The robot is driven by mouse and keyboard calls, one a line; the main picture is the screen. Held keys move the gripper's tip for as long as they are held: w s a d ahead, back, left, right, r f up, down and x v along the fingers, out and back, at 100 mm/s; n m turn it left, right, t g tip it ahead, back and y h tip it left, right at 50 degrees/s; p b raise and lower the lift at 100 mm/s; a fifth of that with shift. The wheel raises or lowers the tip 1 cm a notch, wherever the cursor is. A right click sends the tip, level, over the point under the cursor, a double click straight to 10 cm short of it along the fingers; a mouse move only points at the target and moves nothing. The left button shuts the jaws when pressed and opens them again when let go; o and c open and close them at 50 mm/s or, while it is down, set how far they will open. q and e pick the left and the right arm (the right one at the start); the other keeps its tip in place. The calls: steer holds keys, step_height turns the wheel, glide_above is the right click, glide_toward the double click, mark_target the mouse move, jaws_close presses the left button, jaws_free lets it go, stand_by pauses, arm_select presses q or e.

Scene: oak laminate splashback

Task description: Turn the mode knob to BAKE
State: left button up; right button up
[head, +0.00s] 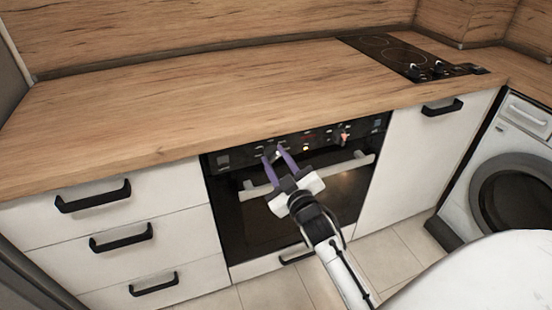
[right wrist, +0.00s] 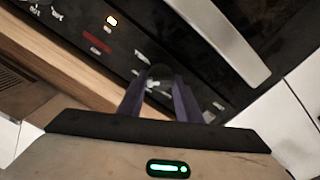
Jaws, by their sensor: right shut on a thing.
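The black built-in oven (head: 255,222) sits under the oak worktop, with its control panel (head: 318,137) along the top. My right gripper (head: 274,153) reaches up to the left part of this panel, and its purple fingers are shut on a dark knob. The knob (right wrist: 160,73) shows between the fingertips in the right wrist view. The fingers hide its sides, and I cannot read where it points. White markings around it are too blurred to read. My left gripper is not in view.
The pale oven door handle (head: 335,169) runs just below the panel, close under my right gripper. The worktop (head: 190,100) above is bare up to the black hob (head: 400,57). White drawers (head: 150,205) stand left; a washing machine (head: 515,165) stands right.

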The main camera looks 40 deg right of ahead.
stand_by(0.3)
steer(key=o, duration=1)
steer(key=shift+o, duration=0.2)
